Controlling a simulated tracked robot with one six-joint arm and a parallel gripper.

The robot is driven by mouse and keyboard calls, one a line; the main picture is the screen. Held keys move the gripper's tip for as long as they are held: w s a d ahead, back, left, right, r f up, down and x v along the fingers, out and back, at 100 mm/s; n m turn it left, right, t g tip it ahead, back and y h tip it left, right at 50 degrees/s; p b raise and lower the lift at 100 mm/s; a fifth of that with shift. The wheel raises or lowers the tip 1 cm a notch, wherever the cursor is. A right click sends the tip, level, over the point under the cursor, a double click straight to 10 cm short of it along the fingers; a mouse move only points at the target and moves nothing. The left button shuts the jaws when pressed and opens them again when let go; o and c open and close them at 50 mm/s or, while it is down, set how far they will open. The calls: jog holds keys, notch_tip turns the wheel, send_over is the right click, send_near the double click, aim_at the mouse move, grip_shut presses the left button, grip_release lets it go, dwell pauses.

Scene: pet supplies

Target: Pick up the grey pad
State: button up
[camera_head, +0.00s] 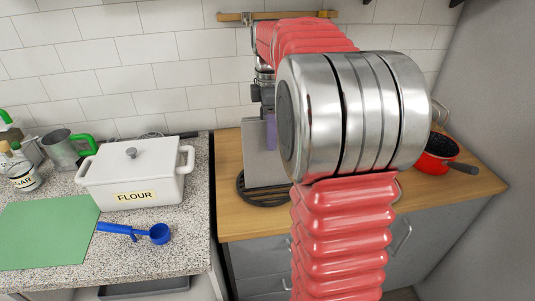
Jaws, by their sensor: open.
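A flat grey panel, which looks like the grey pad (259,165), shows on the wooden counter at the back, left of my arm's large metal joint. It appears upright or steeply tilted; I cannot tell which. My gripper (262,103) is open, in front of the wall near the panel's top. The arm hides part of it, and its fingertips are hard to make out. A small purple piece (270,133) shows just below it, against the panel. I cannot tell whether the gripper touches the panel.
A black coiled trivet (257,190) lies by the panel's foot. A red pan (437,157) stands at right on the wooden counter (235,222). At left, a white flour box (136,172), blue scoop (155,233), green mat (45,232), jar (22,175) and metal mug (65,150) occupy the speckled counter.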

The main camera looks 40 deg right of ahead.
jog(key=shift+c, duration=0.2)
grip_shut()
dwell(0.4)
